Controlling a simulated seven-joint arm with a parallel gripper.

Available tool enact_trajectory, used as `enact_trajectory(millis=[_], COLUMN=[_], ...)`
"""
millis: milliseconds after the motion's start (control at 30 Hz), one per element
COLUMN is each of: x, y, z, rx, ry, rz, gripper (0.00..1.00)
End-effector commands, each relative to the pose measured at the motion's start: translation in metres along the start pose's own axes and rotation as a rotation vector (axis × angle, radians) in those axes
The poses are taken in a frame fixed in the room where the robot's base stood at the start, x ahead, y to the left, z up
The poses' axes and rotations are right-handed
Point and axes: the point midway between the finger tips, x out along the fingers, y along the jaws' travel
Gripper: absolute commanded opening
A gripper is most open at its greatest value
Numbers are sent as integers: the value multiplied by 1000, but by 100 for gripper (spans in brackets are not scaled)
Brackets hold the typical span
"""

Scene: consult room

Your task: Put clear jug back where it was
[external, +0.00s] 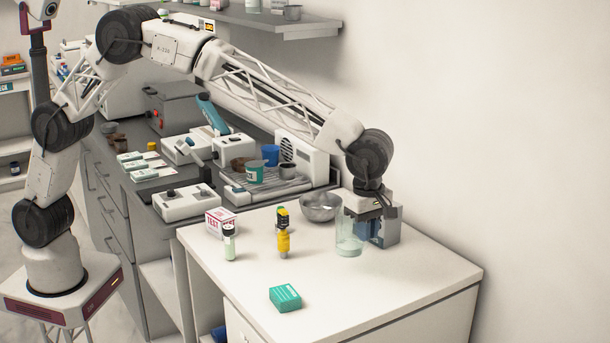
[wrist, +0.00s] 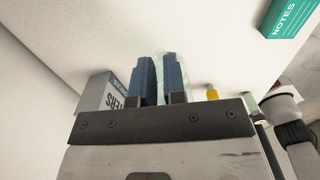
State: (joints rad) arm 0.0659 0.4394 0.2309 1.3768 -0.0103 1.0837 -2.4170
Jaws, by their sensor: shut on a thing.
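The clear jug (external: 348,241), a see-through, pale green-tinted vessel, is upright at the right part of the white table (external: 400,272). My gripper (external: 374,232) points down beside it and is shut on it. In the wrist view, the two blue fingers (wrist: 160,82) have a narrow gap with the jug's pale clear wall (wrist: 177,58) showing at and behind them. Whether the jug's base touches the tabletop or is slightly above it, I cannot tell.
A grey box (external: 391,229) stands close behind my gripper. A metal bowl (external: 320,207) is left of the jug. A yellow bottle (external: 283,241), a white-green bottle (external: 229,244), a test box (external: 220,222) and a green notes box (external: 285,298) are further left. The front right tabletop is clear.

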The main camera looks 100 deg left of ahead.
Motion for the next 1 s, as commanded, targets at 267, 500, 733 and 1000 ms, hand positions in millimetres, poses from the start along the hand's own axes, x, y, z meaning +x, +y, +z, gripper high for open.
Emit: enact_trajectory(millis=[267, 500, 733, 1000], x=[23, 47, 50, 52], y=[0, 0, 0, 0], z=[0, -1, -1, -1], rx=[0, 0, 0, 0], ry=[1, 1, 0, 0], rz=[-1, -1, 0, 0], gripper=[0, 0, 0, 0])
